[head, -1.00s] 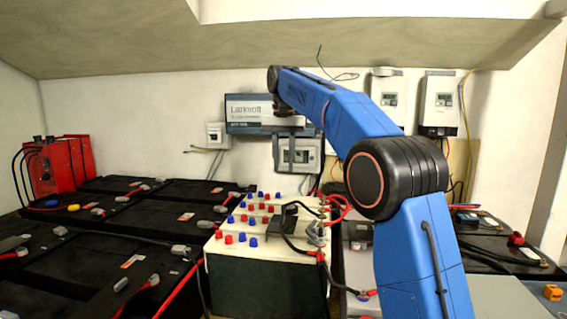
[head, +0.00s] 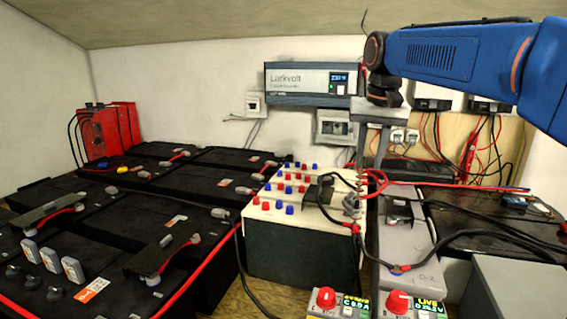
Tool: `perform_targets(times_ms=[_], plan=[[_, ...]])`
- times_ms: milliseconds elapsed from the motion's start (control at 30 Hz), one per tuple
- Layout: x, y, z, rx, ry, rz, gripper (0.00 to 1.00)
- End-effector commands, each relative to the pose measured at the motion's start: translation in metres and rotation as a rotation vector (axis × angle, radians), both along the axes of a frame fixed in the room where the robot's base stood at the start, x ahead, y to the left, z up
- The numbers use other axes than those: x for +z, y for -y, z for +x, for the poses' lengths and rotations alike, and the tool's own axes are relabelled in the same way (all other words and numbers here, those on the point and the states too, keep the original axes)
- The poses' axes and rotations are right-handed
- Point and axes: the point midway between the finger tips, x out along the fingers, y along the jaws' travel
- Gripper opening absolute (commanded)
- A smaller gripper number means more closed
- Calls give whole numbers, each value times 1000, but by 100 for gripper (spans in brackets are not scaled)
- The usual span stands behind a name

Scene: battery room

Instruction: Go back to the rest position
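My blue arm comes in from the upper right and reaches left to a dark wrist. My gripper (head: 372,163) hangs from that wrist, pointing down. Its two grey fingers stand apart with a gap between them, and I see nothing held. It appears above and in front of the right edge of the cream-topped battery block (head: 262,214), which has rows of red and blue caps. The fingertips are small and partly lost against the cables behind them, so I cannot tell their exact distance from these.
Black batteries (head: 120,250) fill the left. A red unit (head: 100,135) stands at the back left. The Larkvolt inverter (head: 300,85) hangs on the back wall. Two meters with red knobs (head: 338,307) are at the front. Cables (head: 440,184) run across the right side.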

Motion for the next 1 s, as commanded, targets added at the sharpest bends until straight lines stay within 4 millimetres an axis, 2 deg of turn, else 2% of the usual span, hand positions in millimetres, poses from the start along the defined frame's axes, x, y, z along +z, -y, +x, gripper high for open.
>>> perform_targets(times_ms=[33,100,467,800,1000], plan=[[-5,6,-17,6,12,0,27],[-14,13,-37,17,29,-2,27],[-80,44,-140,78,113,-20,27],[-166,63,-234,135,192,-48,27],[-217,70,-277,162,230,-66,27]])
